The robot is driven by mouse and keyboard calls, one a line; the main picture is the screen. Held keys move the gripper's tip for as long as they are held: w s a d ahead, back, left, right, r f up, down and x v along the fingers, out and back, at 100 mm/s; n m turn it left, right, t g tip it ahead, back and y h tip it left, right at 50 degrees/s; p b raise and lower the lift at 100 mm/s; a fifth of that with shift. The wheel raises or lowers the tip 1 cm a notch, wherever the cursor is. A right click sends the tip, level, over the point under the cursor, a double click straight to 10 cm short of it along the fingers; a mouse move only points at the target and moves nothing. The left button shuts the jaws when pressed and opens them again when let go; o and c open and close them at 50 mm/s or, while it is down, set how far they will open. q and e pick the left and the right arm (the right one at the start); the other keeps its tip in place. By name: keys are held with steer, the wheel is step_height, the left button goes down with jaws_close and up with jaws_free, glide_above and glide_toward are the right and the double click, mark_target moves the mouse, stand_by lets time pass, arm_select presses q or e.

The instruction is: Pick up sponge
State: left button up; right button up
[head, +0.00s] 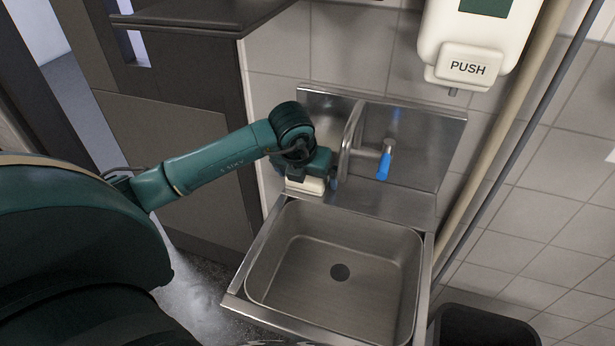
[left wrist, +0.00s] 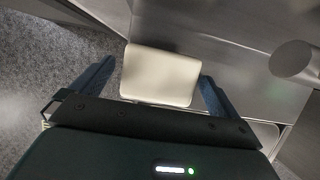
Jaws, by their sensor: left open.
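The sponge is a pale cream block (head: 305,185) on the back left corner of the steel sink's ledge, partly covered by my left gripper in the head view. It also shows in the left wrist view (left wrist: 160,76), lying between the two finger tips. My left gripper (head: 318,175) is open, its dark fingers on either side of the sponge (left wrist: 155,88), with a gap visible on the left side. I cannot tell whether either finger touches it. My right gripper is not in view.
The faucet (head: 349,140) with a blue-handled lever (head: 384,164) stands just right of my left gripper. The empty sink basin (head: 340,300) lies in front. A soap dispenser (head: 470,62) hangs above right, and a dark bin (head: 480,328) stands at lower right.

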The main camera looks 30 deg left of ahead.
arm_select(q)
steer(key=shift+c, duration=0.6)
steer(key=c, duration=1)
steer(key=shift+o, duration=0.2)
steer(key=shift+r, duration=0.15)
step_height(320, 180, up, 10)
steer(key=shift+b, duration=0.3)
steer(key=o, duration=0.4)
steer(key=shift+c, duration=1.2)
